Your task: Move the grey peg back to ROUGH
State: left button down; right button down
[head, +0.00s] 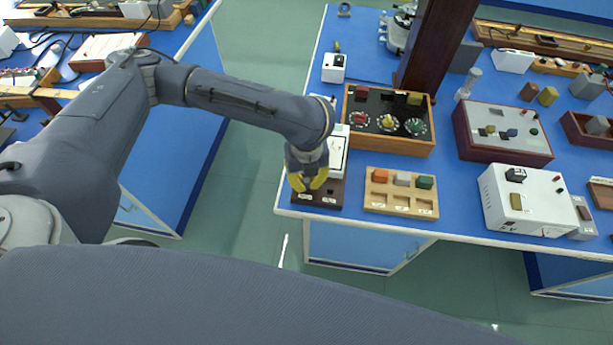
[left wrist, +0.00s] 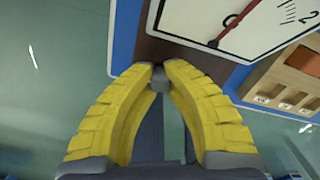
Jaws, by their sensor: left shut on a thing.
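My left gripper (head: 308,184) is shut on a small grey peg, low over the dark brown base (head: 329,186) at the bench's front left corner. In the left wrist view the grey peg (left wrist: 158,86) shows between the yellow fingertips, with the brown base (left wrist: 185,55) just beyond. The fingers hide most of the peg in the head view, and I cannot tell whether it sits in a hole. Two small white labels (head: 330,200) lie on the base's front edge, too small to read. My right gripper is not in view.
A white dial meter (head: 339,145) stands behind the base; its needle and scale (left wrist: 235,22) show in the left wrist view. A wooden tray (head: 400,209) with coloured blocks is close on the right. A box with knobs (head: 390,147) stands behind it. The bench edge is close in front.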

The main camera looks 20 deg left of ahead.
pick_arm(q)
jog(key=shift+f, duration=0.8)
jog(key=shift+f, duration=0.2)
jog(key=c, duration=1.4)
grip_release()
jog(key=shift+r, duration=0.1)
notch_tip(320, 180, up, 12)
jog(key=shift+f, duration=0.1)
jog(key=shift+d, duration=0.1)
